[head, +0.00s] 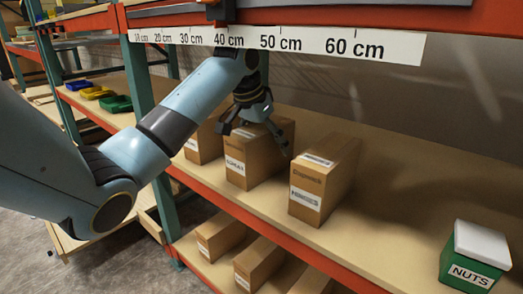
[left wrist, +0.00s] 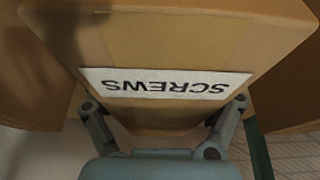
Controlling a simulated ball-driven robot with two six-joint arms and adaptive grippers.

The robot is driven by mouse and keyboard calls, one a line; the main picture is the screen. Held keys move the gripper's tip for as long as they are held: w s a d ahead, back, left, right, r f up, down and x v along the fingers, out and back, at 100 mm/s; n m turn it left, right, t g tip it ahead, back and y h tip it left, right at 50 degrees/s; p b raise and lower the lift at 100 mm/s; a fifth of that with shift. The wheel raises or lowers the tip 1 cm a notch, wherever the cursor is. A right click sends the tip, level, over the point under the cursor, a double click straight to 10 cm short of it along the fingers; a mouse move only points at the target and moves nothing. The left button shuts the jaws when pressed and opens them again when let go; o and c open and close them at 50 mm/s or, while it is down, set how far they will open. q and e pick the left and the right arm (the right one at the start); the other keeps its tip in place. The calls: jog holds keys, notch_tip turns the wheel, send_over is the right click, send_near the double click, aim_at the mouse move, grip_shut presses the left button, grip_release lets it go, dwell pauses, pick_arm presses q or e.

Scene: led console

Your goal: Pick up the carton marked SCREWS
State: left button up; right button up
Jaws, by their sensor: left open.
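The carton marked SCREWS (left wrist: 165,50) fills the middle of the left wrist view, its white label upside down there. It appears to be the middle of three brown cartons on the shelf in the head view (head: 236,170), where its label is too small to read surely. My left gripper (head: 254,140) is open above and around the upper part of that carton. In the left wrist view its two fingers (left wrist: 165,106) stand at either side of the carton's near part; contact cannot be told. My right gripper is not in view.
One carton (head: 320,185) stands to the right, another (head: 203,145) to the left. A green NUTS box (head: 475,255) with a white lid is far right. A ruler strip (head: 280,45) crosses above. More cartons (head: 220,235) sit on the lower shelf. Shelf space before the NUTS box is free.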

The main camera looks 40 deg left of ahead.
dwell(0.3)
pick_arm(q)
jog(key=shift+f, duration=0.1)
jog(key=shift+c, duration=0.6)
jog(key=c, duration=1.5)
